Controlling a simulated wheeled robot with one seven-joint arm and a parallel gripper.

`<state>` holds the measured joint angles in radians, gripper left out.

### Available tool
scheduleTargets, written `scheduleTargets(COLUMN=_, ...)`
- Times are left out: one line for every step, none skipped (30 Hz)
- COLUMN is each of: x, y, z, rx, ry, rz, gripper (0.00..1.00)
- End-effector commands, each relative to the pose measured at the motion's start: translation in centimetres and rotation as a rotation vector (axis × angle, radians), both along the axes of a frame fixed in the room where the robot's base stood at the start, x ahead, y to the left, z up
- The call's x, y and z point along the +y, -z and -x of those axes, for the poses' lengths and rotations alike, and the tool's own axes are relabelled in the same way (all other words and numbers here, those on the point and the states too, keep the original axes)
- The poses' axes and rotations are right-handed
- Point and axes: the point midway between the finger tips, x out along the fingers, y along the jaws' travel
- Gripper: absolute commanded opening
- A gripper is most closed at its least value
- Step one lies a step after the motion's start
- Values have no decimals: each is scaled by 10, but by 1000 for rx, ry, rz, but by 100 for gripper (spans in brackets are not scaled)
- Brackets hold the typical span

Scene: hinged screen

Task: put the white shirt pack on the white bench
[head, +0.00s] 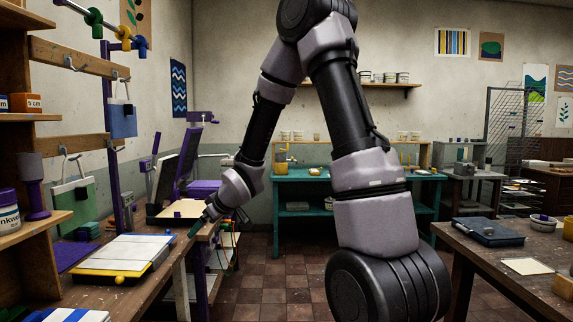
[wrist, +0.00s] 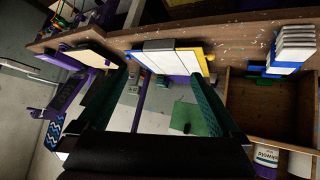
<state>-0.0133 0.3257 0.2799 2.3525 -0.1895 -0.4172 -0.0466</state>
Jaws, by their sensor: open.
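A white pack with blue stripes (head: 75,315), which looks like the shirt pack, lies at the near end of the left wooden table, cut by the lower picture edge. In the wrist view it shows as a white and blue stack (wrist: 295,45) at upper right. My gripper (head: 197,228) is over the table's right edge, beyond the pack and apart from it. In the wrist view my gripper (wrist: 160,100) has its green fingers wide apart with nothing held between them. I cannot tell for sure which surface is the white bench.
A white and yellow flat panel (head: 125,252) lies on the left table, with a yellow knob at its near edge. A wooden shelf unit (head: 30,235) stands at near left. A purple press (head: 185,165) stands behind. The right table (head: 470,245) holds a dark blue case (head: 488,231). Tiled floor lies between the tables.

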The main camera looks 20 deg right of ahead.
Motion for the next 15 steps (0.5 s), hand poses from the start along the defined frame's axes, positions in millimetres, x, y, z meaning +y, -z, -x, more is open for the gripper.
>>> scheduleTargets(x=-19, y=-26, z=4, rx=3, ry=68, rz=11, gripper=100)
scheduleTargets(x=-31, y=-38, z=9, rx=15, ry=110, rz=15, gripper=100)
scheduleTargets(x=-45, y=-54, z=16, rx=32, ry=168, rz=17, gripper=100)
scheduleTargets(x=-56, y=-66, z=23, rx=43, ry=211, rz=15, gripper=100)
scheduleTargets(x=-66, y=-77, z=30, rx=56, ry=253, rz=10, gripper=100)
scheduleTargets(x=-79, y=-92, z=41, rx=73, ry=311, rz=0, gripper=100)
scheduleTargets(x=-88, y=-102, z=50, rx=87, ry=353, rz=-10, gripper=100)
scheduleTargets(x=-96, y=-113, z=60, rx=101, ry=394, rz=-23, gripper=100)
scheduleTargets(x=-107, y=-126, z=75, rx=119, ry=447, rz=-44, gripper=100)
scheduleTargets(x=-114, y=-135, z=86, rx=134, ry=487, rz=-61, gripper=100)
scheduleTargets(x=-120, y=-144, z=98, rx=148, ry=524, rz=-81, gripper=100)
scheduleTargets(x=-128, y=-155, z=114, rx=169, ry=572, rz=-111, gripper=100)
scheduleTargets(x=-132, y=-162, z=127, rx=186, ry=606, rz=-136, gripper=100)
scheduleTargets(x=-137, y=-170, z=141, rx=202, ry=639, rz=-164, gripper=100)
scheduleTargets(x=-141, y=-178, z=159, rx=224, ry=678, rz=-201, gripper=100)
